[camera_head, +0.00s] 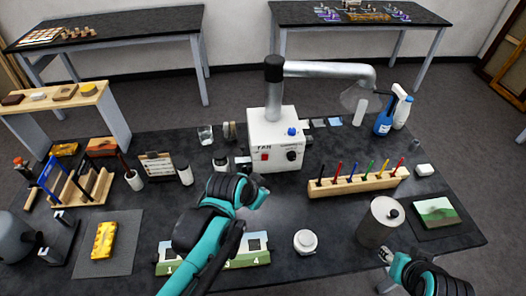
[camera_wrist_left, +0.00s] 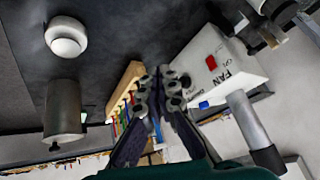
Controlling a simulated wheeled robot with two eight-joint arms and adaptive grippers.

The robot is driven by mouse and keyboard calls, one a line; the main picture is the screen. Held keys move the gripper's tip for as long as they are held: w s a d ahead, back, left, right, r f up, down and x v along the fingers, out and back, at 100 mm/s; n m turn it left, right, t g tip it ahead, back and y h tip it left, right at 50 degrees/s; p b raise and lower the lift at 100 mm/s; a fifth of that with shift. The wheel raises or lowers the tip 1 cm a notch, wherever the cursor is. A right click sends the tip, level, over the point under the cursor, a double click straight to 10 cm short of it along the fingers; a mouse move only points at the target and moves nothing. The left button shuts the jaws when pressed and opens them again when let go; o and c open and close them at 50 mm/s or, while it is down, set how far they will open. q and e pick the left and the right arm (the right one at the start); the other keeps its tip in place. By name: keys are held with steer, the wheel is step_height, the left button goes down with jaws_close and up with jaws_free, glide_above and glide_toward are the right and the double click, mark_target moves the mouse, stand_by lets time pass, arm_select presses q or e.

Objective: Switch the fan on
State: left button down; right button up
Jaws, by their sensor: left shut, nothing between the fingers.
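The fan unit is a white box (camera_head: 275,135) marked FAN, with a duct (camera_head: 325,69) rising from it and bending right to a hood. Its front has a red switch (camera_head: 264,157) and a black knob (camera_head: 291,155); a blue knob (camera_head: 292,131) is on top. My left gripper (camera_head: 262,190) is shut and empty, in front of the box and below the red switch, apart from it. In the left wrist view the shut fingers (camera_wrist_left: 160,88) are beside the box, whose red switch (camera_wrist_left: 211,62) is visible. The switch's setting is unclear. My right gripper (camera_head: 387,256) is low at the right, its opening unclear.
A wooden rack (camera_head: 355,186) of coloured tools stands right of the fan box. A metal canister (camera_head: 378,224) and white jar (camera_head: 305,241) stand in front. Bottles (camera_head: 184,172) stand left of the box. A numbered board (camera_head: 251,250) lies under my left arm.

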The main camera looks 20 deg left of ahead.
arm_select(q)
steer(key=w+a+r+m+p, duration=0.1)
steer(key=w+a+m+p, duration=0.5)
steer(key=w, duration=0.1)
steer(key=shift+w+a+m+t+h, duration=0.15)
steer(key=shift+m+t+h, duration=0.15)
steer(key=b, duration=0.3)
glide_toward(263, 157)
steer(key=shift+d+x, duration=0.2)
steer(key=shift+x, duration=0.8)
steer(key=shift+d+x, duration=0.25)
steer(key=shift+x, duration=0.75)
steer(key=shift+d+x, duration=0.2)
steer(key=shift+x, duration=0.8)
